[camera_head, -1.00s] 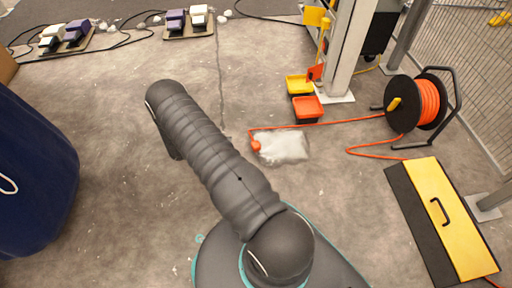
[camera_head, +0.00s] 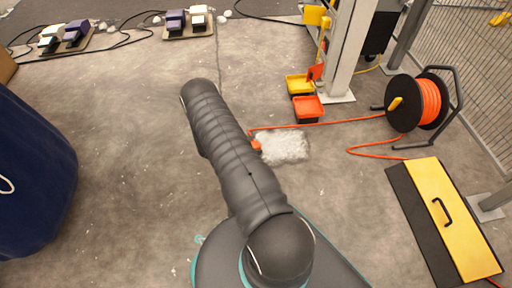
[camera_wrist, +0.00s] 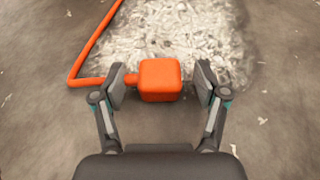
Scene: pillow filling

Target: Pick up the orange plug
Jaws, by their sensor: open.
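The orange plug (camera_wrist: 160,80) is a rounded block at the end of an orange cable (camera_wrist: 88,81). It lies at the near edge of a patch of white filling (camera_wrist: 178,30) on the concrete floor. In the wrist view my gripper (camera_wrist: 160,84) is open, with one finger on each side of the plug. The left finger is over the cable end beside the plug, and a small gap shows at the right finger. In the head view the plug (camera_head: 257,145) shows just right of my arm, which hides my gripper.
The cable runs right to a black and orange reel (camera_head: 428,102). A yellow and black cover with a handle (camera_head: 440,215) lies at the right. Yellow (camera_head: 299,84) and orange (camera_head: 308,108) bins stand by a post. A large blue bag (camera_head: 35,175) is at the left.

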